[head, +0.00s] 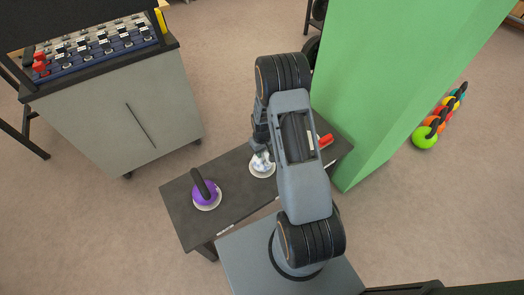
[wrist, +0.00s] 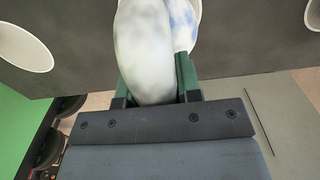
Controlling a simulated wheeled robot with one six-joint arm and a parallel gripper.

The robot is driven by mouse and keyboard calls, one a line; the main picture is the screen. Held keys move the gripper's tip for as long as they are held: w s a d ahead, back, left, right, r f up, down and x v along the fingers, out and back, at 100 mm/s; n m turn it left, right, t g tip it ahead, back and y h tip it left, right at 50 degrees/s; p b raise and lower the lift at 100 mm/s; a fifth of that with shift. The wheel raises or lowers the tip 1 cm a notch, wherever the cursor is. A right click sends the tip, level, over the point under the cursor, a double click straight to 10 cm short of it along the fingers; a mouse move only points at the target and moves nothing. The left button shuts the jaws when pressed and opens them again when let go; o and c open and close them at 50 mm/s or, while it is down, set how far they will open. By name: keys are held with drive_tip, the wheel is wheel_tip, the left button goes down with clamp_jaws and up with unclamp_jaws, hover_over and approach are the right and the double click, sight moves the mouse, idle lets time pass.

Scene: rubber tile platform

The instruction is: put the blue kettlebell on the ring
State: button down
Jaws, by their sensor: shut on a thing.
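The blue kettlebell (head: 264,160), mottled white and pale blue, is at the middle of the dark platform in the head view. In the wrist view its pale handle (wrist: 145,45) fills the space between the green fingers of my gripper (wrist: 155,85), with a bluish patch behind it. My gripper (head: 260,147) is shut on it. A white ring (head: 262,174) shows at or under the kettlebell; I cannot tell whether they touch. Another pale ring (wrist: 22,48) shows bare at the left of the wrist view.
A purple kettlebell (head: 206,195) stands on a pale ring at the platform's left. A red object (head: 326,141) shows right of my arm. A green pillar (head: 390,80) rises beside the platform's right end. A grey cabinet (head: 120,120) stands at left. Bare platform (head: 235,172) lies between kettlebells.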

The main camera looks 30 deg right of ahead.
drive_tip(key=shift+w, duration=0.15)
drive_tip(key=c, duration=0.7)
unclamp_jaws()
drive_tip(key=shift+c, duration=0.2)
drive_tip(key=shift+s+f, duration=0.2)
drive_tip(key=shift+s, duration=0.1)
drive_tip(key=shift+w+r+p, duration=0.1)
drive_tip(key=shift+r+p, duration=2.15)
drive_tip(key=shift+r, duration=1.45)
